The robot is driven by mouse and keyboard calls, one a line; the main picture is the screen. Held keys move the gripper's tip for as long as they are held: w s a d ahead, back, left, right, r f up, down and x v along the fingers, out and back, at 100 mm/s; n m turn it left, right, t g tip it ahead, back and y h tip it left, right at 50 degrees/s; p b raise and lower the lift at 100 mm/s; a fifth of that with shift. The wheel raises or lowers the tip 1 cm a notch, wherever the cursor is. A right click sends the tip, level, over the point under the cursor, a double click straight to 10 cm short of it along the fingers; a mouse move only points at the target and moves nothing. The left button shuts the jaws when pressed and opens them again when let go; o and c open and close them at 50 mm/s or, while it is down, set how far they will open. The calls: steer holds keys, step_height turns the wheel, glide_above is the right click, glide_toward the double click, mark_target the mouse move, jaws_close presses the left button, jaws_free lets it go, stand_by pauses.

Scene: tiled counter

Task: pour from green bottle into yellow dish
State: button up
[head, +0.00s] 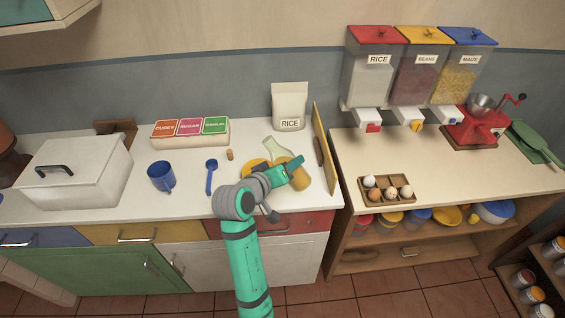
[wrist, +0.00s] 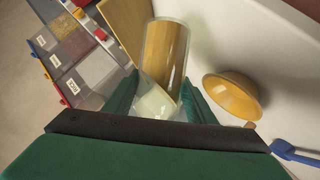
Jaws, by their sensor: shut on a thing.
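The green bottle (head: 278,149) is clear glass with a pale green part and amber showing in or through its body. My gripper (head: 282,172) is shut on it above the counter, partly hiding it. The bottle looks tilted in the head view, its narrow end toward the upper left; the exact angle is unclear. The bottle also shows between my fingers in the wrist view (wrist: 165,55). The yellow dish (wrist: 236,96) sits on the counter beside the bottle, apart from it in the wrist view. In the head view the dish (head: 254,164) is partly hidden by my arm.
A rice bag (head: 289,107) is behind, and an upright wooden board (head: 321,150) is close on the right. An egg tray (head: 386,189) sits on the right counter.

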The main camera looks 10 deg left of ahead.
mark_target(297, 174)
steer(key=shift+s+d+f+n+h, duration=0.15)
steer(key=shift+d+n+h, duration=0.1)
steer(key=shift+n+h, duration=0.15)
steer(key=shift+s+d+f+n+h, duration=0.1)
steer(key=shift+d+f+n+h, duration=0.2)
steer(key=shift+d+n+h, duration=0.25)
steer(key=shift+s+d+f+n+h, duration=0.1)
steer(key=shift+d+f+n+h, duration=0.2)
steer(key=shift+d, duration=0.35)
steer(key=shift+d+f+n+h, duration=0.15)
steer(key=shift+d+n+h, duration=0.05)
steer(key=shift+n+h, duration=0.15)
steer(key=shift+f+n, duration=0.3)
steer(key=shift+n, duration=0.1)
steer(key=shift+h, duration=0.3)
steer(key=shift+a, duration=0.15)
steer(key=shift+w+f+n, duration=0.1)
steer(key=shift+n, duration=0.2)
